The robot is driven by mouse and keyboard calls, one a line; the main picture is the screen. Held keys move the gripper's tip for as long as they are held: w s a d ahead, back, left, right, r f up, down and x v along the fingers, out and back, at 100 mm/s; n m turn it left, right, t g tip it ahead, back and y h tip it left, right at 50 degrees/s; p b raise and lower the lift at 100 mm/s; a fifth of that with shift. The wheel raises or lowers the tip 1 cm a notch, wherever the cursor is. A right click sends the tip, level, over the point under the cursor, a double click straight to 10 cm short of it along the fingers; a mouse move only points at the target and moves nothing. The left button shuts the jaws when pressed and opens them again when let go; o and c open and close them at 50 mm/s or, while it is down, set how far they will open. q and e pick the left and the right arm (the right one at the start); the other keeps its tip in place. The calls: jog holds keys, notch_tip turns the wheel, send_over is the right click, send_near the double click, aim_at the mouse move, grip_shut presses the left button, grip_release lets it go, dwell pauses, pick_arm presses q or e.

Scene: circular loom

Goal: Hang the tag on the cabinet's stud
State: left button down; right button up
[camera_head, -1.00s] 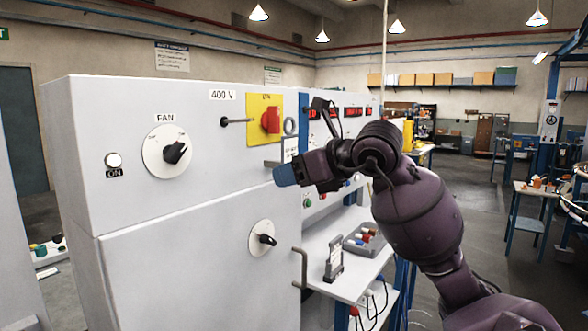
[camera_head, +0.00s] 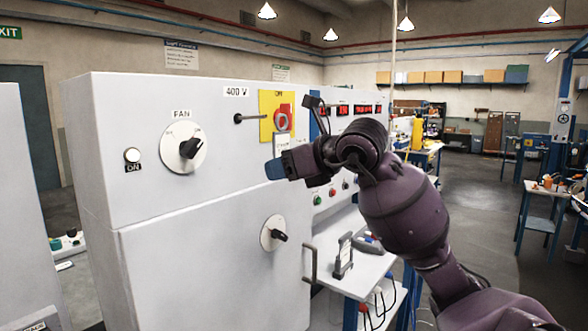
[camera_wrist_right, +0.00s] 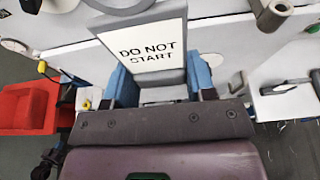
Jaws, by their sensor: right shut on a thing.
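The stud (camera_head: 250,118) is a thin dark rod sticking out of the cabinet (camera_head: 150,240) front, left of the yellow switch plate. My right gripper (camera_head: 275,168) is below and to the right of the stud, apart from it. It is shut on the tag (camera_head: 281,143), a white plate that stands upright above the fingers. The tag's grey ring overlaps the red switch in the head view, right of the stud. In the right wrist view the tag (camera_wrist_right: 150,45) reads "DO NOT START" between the blue fingers. My left gripper is not in view.
A red rotary switch (camera_head: 283,121), a FAN knob (camera_head: 188,148) and a lower knob (camera_head: 278,235) stick out of the cabinet front. A handle (camera_head: 310,264) juts out low at the right. A side shelf (camera_head: 345,276) holds a small stand. A red bin (camera_wrist_right: 28,107) shows in the wrist view.

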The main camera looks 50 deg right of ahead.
jog(key=w, duration=0.2)
jog(key=shift+w+a, duration=0.15)
jog(key=shift+w, duration=0.2)
jog(key=shift+r, duration=0.2)
jog(key=shift+w+a+b, duration=0.1)
jog(key=shift+w+b, duration=0.2)
jog(key=shift+w, duration=0.95)
dwell(0.8)
jog(key=shift+f, duration=0.25)
dwell(0.5)
jog(key=o, duration=1.1)
jog(key=shift+s+r, duration=0.1)
jog(key=shift+f+p+v, duration=0.15)
jog(key=shift+p+v, duration=0.2)
jog(key=shift+v, duration=1.85)
jog(key=shift+f+p+v, duration=0.15)
jog(key=shift+p+v, duration=0.15)
jog(key=shift+v, duration=1.85)
